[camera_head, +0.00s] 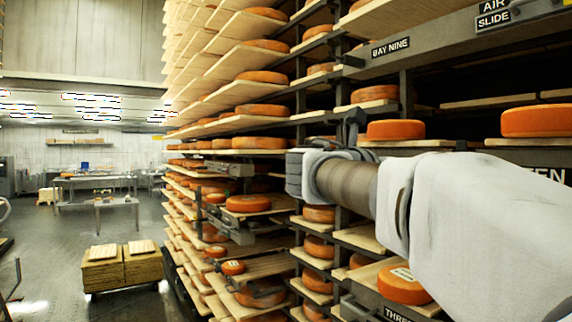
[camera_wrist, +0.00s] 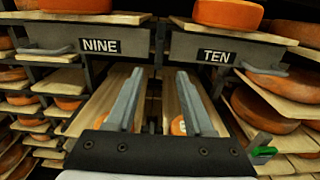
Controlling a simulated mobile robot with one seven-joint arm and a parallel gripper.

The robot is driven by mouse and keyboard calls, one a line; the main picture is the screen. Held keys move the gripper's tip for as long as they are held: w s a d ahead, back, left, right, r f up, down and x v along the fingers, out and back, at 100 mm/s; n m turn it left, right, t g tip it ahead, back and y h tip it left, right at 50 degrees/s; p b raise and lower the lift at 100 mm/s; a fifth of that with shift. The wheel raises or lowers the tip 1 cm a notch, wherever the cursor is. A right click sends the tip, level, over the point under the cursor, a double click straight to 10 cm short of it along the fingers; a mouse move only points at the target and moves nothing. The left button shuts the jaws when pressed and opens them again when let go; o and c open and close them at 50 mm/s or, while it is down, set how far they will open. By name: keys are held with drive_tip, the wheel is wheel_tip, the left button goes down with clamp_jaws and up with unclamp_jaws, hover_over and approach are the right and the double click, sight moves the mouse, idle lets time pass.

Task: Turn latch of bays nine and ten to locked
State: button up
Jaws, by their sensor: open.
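In the wrist view, a grey housing marked NINE (camera_wrist: 125,47) is at the left and one marked TEN (camera_wrist: 190,50) at the right. A grey handle-like bar (camera_wrist: 48,50) shows on the left housing, and another bar (camera_wrist: 266,71) on the right one. I cannot tell whether these are latches, or locked. My gripper (camera_wrist: 158,72) is open and empty, its two fingers pointing at the gap between the housings, below the labels. In the head view, my gripper (camera_head: 352,122) is at the rack, below a BAY NINE sign (camera_head: 390,47); its fingertips are hard to make out.
Orange cheese wheels (camera_head: 395,130) lie on wooden shelf boards (camera_head: 375,238) all around my arm, close above and below. A small green part (camera_wrist: 263,151) shows at lower right in the wrist view. A pallet stack (camera_head: 122,268) stands left, with open floor (camera_head: 50,270) beside it.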

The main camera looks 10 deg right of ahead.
drive_tip(key=p+x, duration=0.2)
drive_tip(key=x, duration=1.3)
drive_tip(key=shift+d, duration=0.15)
clamp_jaws()
